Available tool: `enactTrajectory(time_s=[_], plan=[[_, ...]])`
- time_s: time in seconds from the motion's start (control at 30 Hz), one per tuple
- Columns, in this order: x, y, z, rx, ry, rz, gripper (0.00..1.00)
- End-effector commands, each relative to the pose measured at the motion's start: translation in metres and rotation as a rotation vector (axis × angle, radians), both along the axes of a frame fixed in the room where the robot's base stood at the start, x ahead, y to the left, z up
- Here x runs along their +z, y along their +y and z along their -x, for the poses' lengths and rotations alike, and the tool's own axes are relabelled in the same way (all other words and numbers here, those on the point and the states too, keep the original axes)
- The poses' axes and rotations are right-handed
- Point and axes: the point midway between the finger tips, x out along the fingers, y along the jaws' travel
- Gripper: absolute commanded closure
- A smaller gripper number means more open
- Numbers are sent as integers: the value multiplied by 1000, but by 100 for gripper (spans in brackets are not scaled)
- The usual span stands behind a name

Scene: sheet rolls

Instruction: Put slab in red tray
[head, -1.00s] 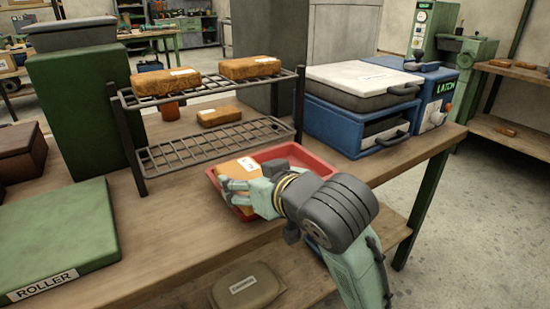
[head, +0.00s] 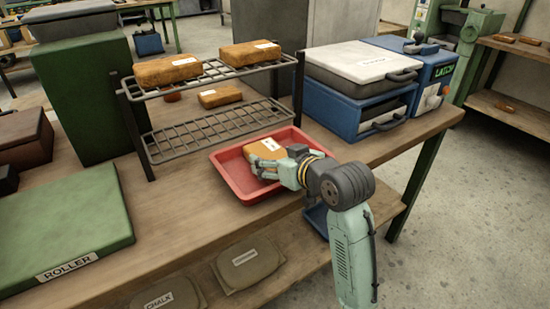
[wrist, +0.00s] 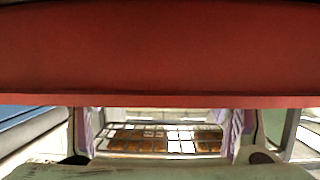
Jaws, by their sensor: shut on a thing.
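The orange-brown slab (head: 265,147) with a white label is in my gripper (head: 270,166) in the head view. The gripper is shut on it from the front right, and the fingers hide its near side. The slab is within the outline of the red tray (head: 236,180), towards its back middle. I cannot tell whether it touches the tray floor. The left and front of the tray are bare. In the wrist view, a broad red surface of the tray (wrist: 160,50) fills the top; the slab cannot be made out clearly there.
A two-level wire rack (head: 215,128) stands behind the tray, with other brown slabs (head: 167,70) on it. A blue and white press (head: 362,85) stands at the right. A green roller block (head: 65,225) lies at the left. Bare bench lies between block and tray.

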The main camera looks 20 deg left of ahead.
Motion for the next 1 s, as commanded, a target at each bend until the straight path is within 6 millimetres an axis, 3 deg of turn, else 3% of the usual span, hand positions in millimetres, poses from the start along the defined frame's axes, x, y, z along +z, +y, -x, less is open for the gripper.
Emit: enactTrajectory(time_s=[0.37, 0.4, 0.7, 1.0], plan=[[-5, 0, 0, 0, -3, -2, 72], [-5, 0, 0, 0, -1, 0, 28], [-5, 0, 0, 0, -1, -1, 8], [-4, 0, 0, 0, -1, 0, 8]])
